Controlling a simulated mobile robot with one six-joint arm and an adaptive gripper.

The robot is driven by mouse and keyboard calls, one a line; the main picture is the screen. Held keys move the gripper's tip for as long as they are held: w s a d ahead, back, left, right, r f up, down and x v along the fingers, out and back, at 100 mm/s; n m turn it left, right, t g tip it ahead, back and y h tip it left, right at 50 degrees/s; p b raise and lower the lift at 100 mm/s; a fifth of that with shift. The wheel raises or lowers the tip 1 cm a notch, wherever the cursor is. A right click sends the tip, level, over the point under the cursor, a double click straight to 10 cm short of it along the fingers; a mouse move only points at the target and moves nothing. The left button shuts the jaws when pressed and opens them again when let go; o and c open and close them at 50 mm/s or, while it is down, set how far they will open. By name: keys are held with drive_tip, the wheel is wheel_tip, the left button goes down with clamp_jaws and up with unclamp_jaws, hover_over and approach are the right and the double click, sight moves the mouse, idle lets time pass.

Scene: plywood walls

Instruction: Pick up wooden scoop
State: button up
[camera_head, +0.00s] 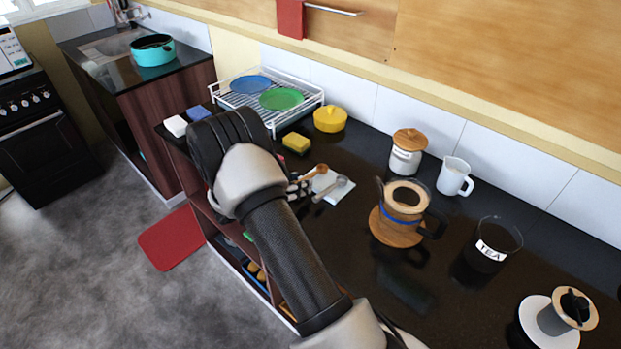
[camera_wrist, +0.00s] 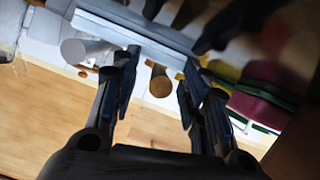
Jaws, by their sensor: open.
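The wooden scoop (camera_head: 317,171) shows in the head view on the dark counter by a white cloth (camera_head: 326,184), with a grey metal scoop (camera_head: 338,183) to its right. My gripper (camera_head: 300,187) is just left of the scoops, its fingers partly behind my arm. In the wrist view my gripper (camera_wrist: 158,82) is open, fingers spread. A round brown end, apparently the wooden scoop (camera_wrist: 160,86), appears between the fingertips, with no clear contact. A grey rounded piece, probably the metal scoop (camera_wrist: 85,49), is left of the left finger. The wooden scoop's handle is not clearly visible.
A yellow sponge (camera_head: 296,142), yellow pot (camera_head: 330,119) and dish rack (camera_head: 316,97) with plates stand behind the gripper. A glass coffee maker (camera_head: 405,200) on a wooden board, a lidded jar (camera_head: 406,153) and a white mug (camera_head: 454,177) stand to the right.

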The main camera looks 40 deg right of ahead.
drive_tip(key=c, duration=1)
drive_tip(key=shift+o, duration=0.2)
wheel_tip(320, 180, up, 20)
drive_tip(key=p, duration=0.3)
drive_tip(key=shift+d, duration=0.1)
clamp_jaws()
